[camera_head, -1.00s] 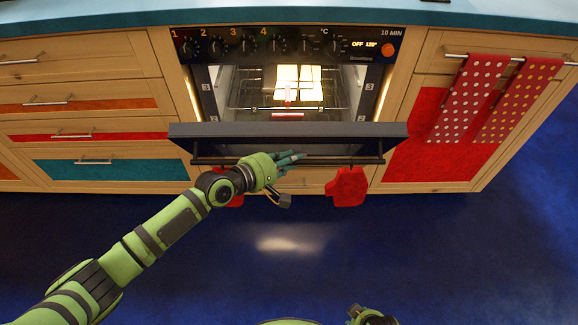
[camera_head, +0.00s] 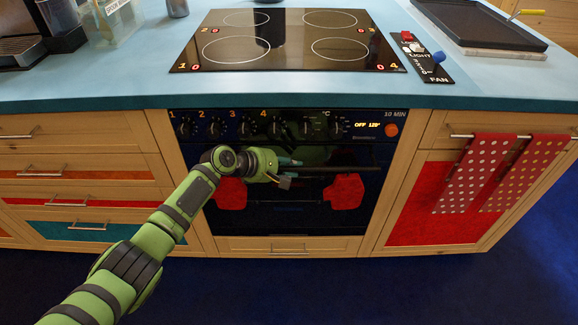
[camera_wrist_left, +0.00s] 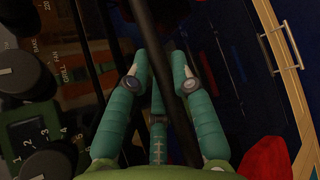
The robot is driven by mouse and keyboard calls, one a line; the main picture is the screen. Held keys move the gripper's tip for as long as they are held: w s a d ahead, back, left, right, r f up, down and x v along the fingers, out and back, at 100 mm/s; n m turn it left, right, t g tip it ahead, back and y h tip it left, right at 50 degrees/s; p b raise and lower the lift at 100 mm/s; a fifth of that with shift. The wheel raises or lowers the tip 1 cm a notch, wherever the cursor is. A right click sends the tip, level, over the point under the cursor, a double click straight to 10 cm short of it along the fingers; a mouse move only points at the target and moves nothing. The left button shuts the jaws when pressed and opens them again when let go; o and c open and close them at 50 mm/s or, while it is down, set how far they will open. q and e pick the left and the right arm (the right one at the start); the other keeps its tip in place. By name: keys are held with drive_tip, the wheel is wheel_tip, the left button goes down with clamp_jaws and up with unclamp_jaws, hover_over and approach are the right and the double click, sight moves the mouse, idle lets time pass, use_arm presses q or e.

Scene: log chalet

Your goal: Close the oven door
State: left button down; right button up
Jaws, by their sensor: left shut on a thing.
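The black oven door (camera_head: 285,215) stands upright against the oven front, and the oven's inside is hidden. It looks shut; a small gap along its top edge cannot be told. Its dark bar handle (camera_head: 345,168) runs across near the top of the door. My left gripper (camera_head: 292,165) is at the handle, left of its middle. In the left wrist view the teal fingers of the left gripper (camera_wrist_left: 160,82) are closed around the dark handle bar (camera_wrist_left: 152,35). My right gripper is not in view.
Two red mitts (camera_head: 346,191) hang at the oven front. Knobs (camera_head: 243,128) line the panel above the door. The cooktop (camera_head: 285,40) is clear. Dotted towels (camera_head: 468,175) hang on a rail at the right. Drawers (camera_head: 80,200) are on the left. The blue floor in front is free.

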use_arm(q)
drive_tip(key=shift+w+a+r, duration=0.15)
drive_tip(key=shift+w+r, duration=0.15)
drive_tip(key=c, duration=1.1)
unclamp_jaws()
drive_tip(key=shift+o, duration=0.3)
drive_tip(key=shift+w+f, duration=0.2)
drive_tip(key=shift+s, duration=0.2)
drive_tip(key=v, duration=1.1)
drive_tip(key=shift+s+a+r, duration=0.15)
drive_tip(key=shift+s+a, duration=0.1)
